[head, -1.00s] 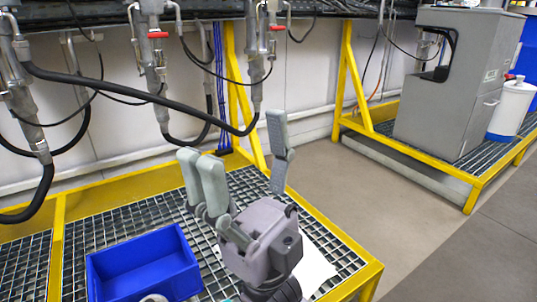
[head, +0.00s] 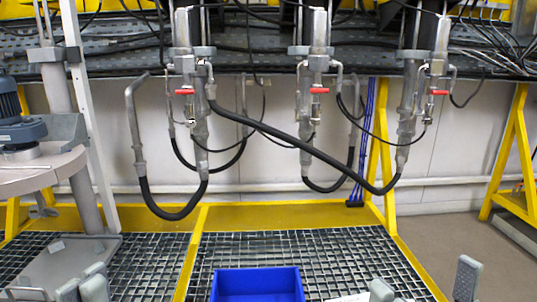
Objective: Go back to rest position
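My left gripper (head: 48,291) shows at the bottom left corner of the head view. Two of its grey fingertips stand together, with a gap to another grey tip at their left; it looks open. My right gripper (head: 424,286) shows at the bottom right. Its fingers are wide apart and nothing is seen between them. The palms and wrists of both are below the picture edge. A blue bin (head: 257,284) stands on the grating between the two grippers, apart from both. Its lower part is cut off.
A yellow-framed grating (head: 330,243) fills the lower middle. Pipes with red-handled valves (head: 318,91) and black hoses (head: 300,150) hang above it. A mixer with a motor (head: 22,130) stands at the left. Bare floor (head: 440,240) shows at the right.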

